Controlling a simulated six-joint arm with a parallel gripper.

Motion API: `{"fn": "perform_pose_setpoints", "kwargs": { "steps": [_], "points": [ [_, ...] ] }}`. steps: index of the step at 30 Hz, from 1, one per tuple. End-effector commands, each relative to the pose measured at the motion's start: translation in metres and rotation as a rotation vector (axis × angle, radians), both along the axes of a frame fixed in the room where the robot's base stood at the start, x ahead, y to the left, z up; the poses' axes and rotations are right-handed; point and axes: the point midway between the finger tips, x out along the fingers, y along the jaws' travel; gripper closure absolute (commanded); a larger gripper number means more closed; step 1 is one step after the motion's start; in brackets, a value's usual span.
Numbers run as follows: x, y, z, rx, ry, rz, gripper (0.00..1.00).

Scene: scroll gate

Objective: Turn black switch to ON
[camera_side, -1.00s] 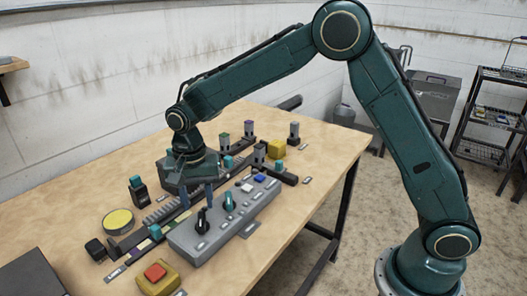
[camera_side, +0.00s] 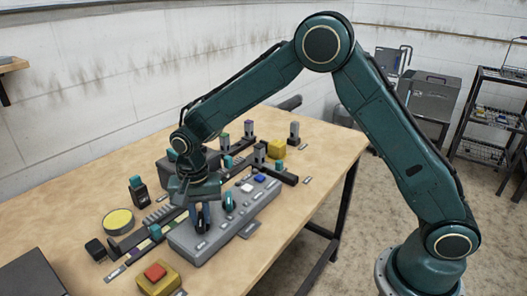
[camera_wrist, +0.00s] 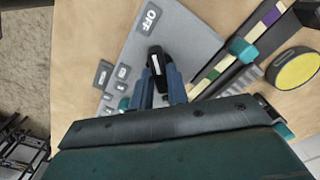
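The black switch (camera_wrist: 155,62) is a knob with a white pointer line on the grey control panel (camera_side: 183,238). Its tip points toward the OFF label (camera_wrist: 150,19) in the wrist view. My gripper (camera_wrist: 160,80) points down over the panel, its two blue fingers apart on either side of the black switch. Whether they touch it I cannot tell. In the side view the fingers (camera_side: 203,214) hide much of the switch. The ON label cannot be made out.
A teal switch (camera_side: 229,201) stands close beside the black one. White (camera_side: 246,187) and blue (camera_side: 260,178) buttons are further along the panel. A red button on a yellow box (camera_side: 156,273), a yellow disc (camera_side: 118,221) and a dark rail with small blocks lie nearby.

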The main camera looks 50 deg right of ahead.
Motion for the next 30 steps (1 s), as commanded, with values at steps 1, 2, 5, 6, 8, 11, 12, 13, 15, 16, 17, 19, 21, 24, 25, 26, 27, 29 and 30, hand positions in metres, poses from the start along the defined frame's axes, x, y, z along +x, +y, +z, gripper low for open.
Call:
{"fn": "perform_pose_setpoints", "kwargs": {
  "steps": [1,2,5,6,8,11,12,13,15,16,17,19,21,24,25,26,27,29,30],
  "points": [
    [-0.0001,-0.0001,0.0002,0.0,0.0,0.0,1.0],
    [-0.0001,-0.0001,0.0002,0.0,0.0,0.0,1.0],
    [-0.0001,-0.0001,0.0002,0.0,0.0,0.002,1.0],
    [-0.0001,-0.0001,0.0003,0.0,0.0,0.004,1.0],
    [-0.0001,-0.0001,0.0003,0.0,0.0,0.01,1.0],
    [-0.0001,-0.0001,0.0003,0.0,0.0,0.03,1.0],
    [0.0,0.0,0.0004,0.0,0.0,0.04,1.0],
    [-0.0001,-0.0001,0.0004,0.0,0.0,0.05,1.0],
    [0.0,0.0,0.0004,0.0,0.0,0.077,1.0],
    [0.0,0.0,0.0004,0.0,0.0,0.092,1.0],
    [0.0,0.0,0.0004,0.0,0.0,0.107,1.0],
    [0.0,0.0,0.0005,0.0,0.0,0.149,1.0],
    [0.0,0.0,0.0005,0.0,0.0,0.198,1.0],
    [0.0001,-0.0001,0.0005,0.0,0.0,0.277,1.0],
    [0.0001,-0.0001,0.0006,0.0,0.0,0.303,1.0],
    [0.0001,-0.0001,0.0006,0.0,0.0,0.33,1.0],
    [0.0001,-0.0001,0.0006,0.0,0.0,0.366,1.0],
    [0.0001,-0.0001,0.0006,0.0,0.0,0.423,1.0],
    [0.0001,-0.0001,0.0006,0.0,0.0,0.46,1.0]
  ]
}}
